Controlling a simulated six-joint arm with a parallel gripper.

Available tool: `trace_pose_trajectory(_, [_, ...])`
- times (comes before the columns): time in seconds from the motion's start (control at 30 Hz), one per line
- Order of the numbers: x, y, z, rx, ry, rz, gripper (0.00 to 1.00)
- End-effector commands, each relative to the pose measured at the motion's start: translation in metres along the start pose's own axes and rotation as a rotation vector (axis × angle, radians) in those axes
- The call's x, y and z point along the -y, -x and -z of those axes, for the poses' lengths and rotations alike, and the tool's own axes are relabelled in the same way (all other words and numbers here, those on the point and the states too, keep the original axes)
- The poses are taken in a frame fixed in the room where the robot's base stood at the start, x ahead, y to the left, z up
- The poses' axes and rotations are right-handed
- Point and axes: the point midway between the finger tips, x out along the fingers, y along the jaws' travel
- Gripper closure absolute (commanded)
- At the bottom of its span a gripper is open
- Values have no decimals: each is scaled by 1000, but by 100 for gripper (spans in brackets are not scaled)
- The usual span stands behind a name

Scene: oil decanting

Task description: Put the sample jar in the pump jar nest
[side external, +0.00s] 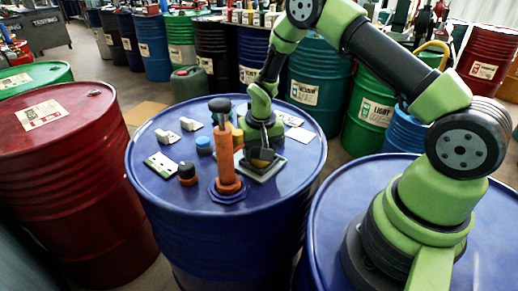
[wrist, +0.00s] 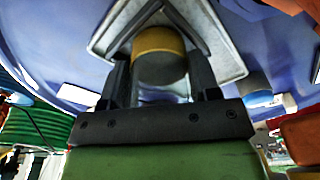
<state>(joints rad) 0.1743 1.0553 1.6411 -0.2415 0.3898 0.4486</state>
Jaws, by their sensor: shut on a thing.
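The sample jar, with a dark grey end and a yellow band, is between my gripper's fingers in the wrist view (wrist: 160,55). My gripper (side external: 261,150) points down and is shut on the jar. A grey square plate with raised V-shaped walls, which looks like the pump jar nest (side external: 265,173), lies under it on the blue drum. In the wrist view the jar sits within the V walls (wrist: 112,30). I cannot tell whether it touches the plate. The orange pump (side external: 226,157) with a black knob stands upright just left of my gripper.
The blue drum top (side external: 290,185) also holds a blue cap (side external: 204,145), a small dark-and-orange bottle (side external: 187,173), white bottles (side external: 167,137), a card (side external: 160,165) and a white sheet (side external: 300,136). Its front right is clear. A red drum (side external: 70,140) stands at left.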

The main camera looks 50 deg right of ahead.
Motion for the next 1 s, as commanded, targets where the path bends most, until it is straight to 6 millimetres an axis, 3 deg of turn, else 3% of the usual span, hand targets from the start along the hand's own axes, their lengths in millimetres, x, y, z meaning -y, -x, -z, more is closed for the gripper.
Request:
trace_pose_trajectory(0.03, [0, -1, 0, 0, 0, 0, 39])
trace_pose_trajectory(0.13, [0, -1, 0, 0, 0, 0, 18])
trace_pose_trajectory(0.4, [0, 0, 0, 0, 0, 0, 18])
trace_pose_trajectory(0.53, [0, 10, 1, -2, 1, 1, 18])
trace_pose_trajectory(1.0, [0, 104, 1, -5, 1, 1, 18])
